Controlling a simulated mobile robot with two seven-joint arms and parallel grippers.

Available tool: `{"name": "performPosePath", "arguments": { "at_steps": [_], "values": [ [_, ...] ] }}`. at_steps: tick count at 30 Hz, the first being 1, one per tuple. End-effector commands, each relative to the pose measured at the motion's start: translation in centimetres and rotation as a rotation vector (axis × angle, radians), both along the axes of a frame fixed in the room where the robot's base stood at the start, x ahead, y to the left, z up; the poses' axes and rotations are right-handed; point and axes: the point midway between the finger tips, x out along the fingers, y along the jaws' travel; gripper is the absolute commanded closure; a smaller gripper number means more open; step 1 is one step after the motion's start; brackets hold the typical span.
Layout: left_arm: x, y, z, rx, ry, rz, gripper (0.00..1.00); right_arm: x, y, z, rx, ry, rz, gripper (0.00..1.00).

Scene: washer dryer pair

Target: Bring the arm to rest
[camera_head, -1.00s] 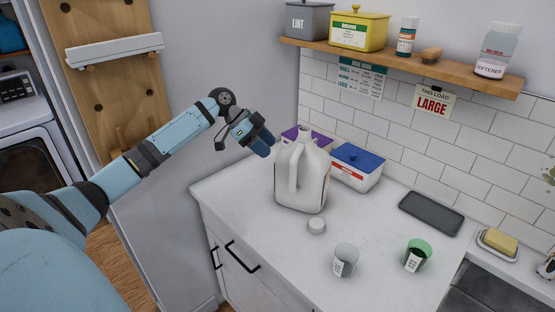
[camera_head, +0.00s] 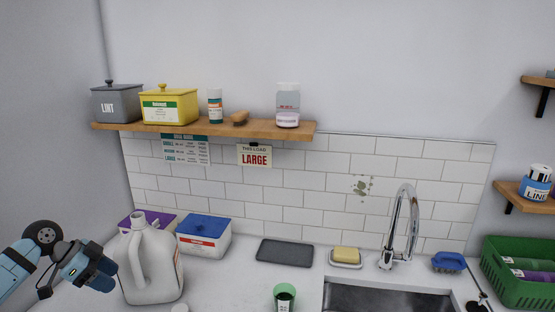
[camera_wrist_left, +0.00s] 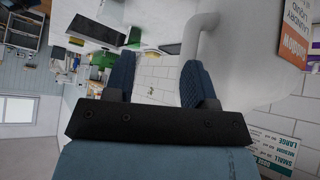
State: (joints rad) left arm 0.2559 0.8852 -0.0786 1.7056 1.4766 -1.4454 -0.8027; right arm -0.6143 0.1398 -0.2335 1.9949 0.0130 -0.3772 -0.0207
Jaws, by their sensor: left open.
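My left gripper (camera_head: 104,270) is at the lower left of the head view, beside the white jug (camera_head: 152,264) and to its left. In the left wrist view its two blue fingers (camera_wrist_left: 157,80) stand apart with nothing between them. The jug stands upright on the counter, and its pale side and handle (camera_wrist_left: 207,38) show close by in the wrist view. I cannot tell whether the gripper touches the jug. My right gripper is not in view.
A white box with a blue lid (camera_head: 203,236), a dark tray (camera_head: 285,252) and a green cup (camera_head: 285,296) are on the counter. A sink (camera_head: 385,297) with a faucet (camera_head: 399,228) lies to the right. A wooden shelf (camera_head: 210,129) with containers hangs above.

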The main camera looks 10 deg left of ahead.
Motion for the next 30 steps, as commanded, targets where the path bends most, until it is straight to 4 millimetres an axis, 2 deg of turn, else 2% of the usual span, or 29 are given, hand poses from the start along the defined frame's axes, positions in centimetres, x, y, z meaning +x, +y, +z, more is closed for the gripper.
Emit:
{"name": "performPosePath", "arguments": {
  "at_steps": [1, 3, 5, 6, 10, 13, 18, 27, 29, 30],
  "values": [
    [-1.6, -2.6, -3.1, 0.019, 0.041, -0.001, 0.50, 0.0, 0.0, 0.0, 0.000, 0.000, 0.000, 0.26],
    [-4.0, -5.7, -6.9, 0.063, 0.091, 0.020, 0.50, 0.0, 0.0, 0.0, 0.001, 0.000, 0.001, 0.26],
    [-6.5, -8.5, -9.7, 0.102, 0.128, 0.049, 0.50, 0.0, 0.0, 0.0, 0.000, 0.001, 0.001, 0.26],
    [-8.3, -10.3, -11.4, 0.127, 0.148, 0.073, 0.50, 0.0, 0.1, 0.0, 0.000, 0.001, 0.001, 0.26],
    [-14.9, -15.9, -15.2, 0.197, 0.197, 0.205, 0.50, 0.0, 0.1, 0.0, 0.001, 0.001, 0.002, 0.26],
    [-18.8, -18.4, -15.9, 0.232, 0.214, 0.326, 0.50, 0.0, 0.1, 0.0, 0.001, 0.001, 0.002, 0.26],
    [-23.3, -20.4, -15.5, 0.266, 0.228, 0.505, 0.50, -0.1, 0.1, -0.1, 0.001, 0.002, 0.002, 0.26],
    [-29.0, -21.0, -13.2, 0.301, 0.247, 0.791, 0.50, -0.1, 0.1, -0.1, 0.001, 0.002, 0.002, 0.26],
    [-30.0, -20.9, -12.6, 0.307, 0.250, 0.850, 0.50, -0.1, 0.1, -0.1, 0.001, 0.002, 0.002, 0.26],
    [-29.7, -21.0, -12.8, 0.303, 0.237, 0.859, 0.50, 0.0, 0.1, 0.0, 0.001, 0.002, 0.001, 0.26]
  ]
}}
